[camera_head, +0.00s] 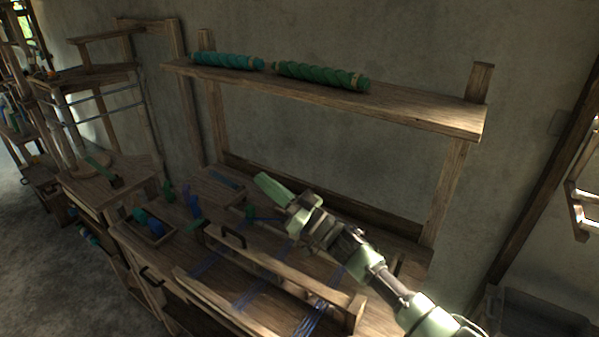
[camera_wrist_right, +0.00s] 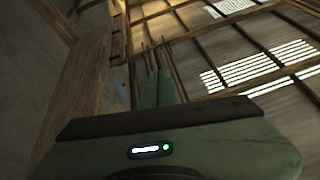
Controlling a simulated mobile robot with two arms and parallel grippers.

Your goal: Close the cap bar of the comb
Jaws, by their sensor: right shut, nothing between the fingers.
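The comb lies across the bench in the head view. A long wooden bar with a dark handle (camera_head: 235,240), which looks like its cap bar (camera_head: 285,270), runs diagonally over bands of blue thread (camera_head: 256,300). I cannot tell how far the bar is from being seated. My right gripper (camera_head: 270,186) is shut and empty, above and behind the bar, apart from it. In the right wrist view its green fingers (camera_wrist_right: 157,88) point at the roof, and no comb shows there. My right arm hides part of the bench's right side. My left gripper is not in view.
A shelf (camera_head: 420,108) above the bench carries a teal yarn roll (camera_head: 227,61) and a green one (camera_head: 320,76). A small wooden tray (camera_head: 158,238) with blue and green spools stands at the bench's left. A front wooden rail (camera_head: 215,305) borders the threads.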

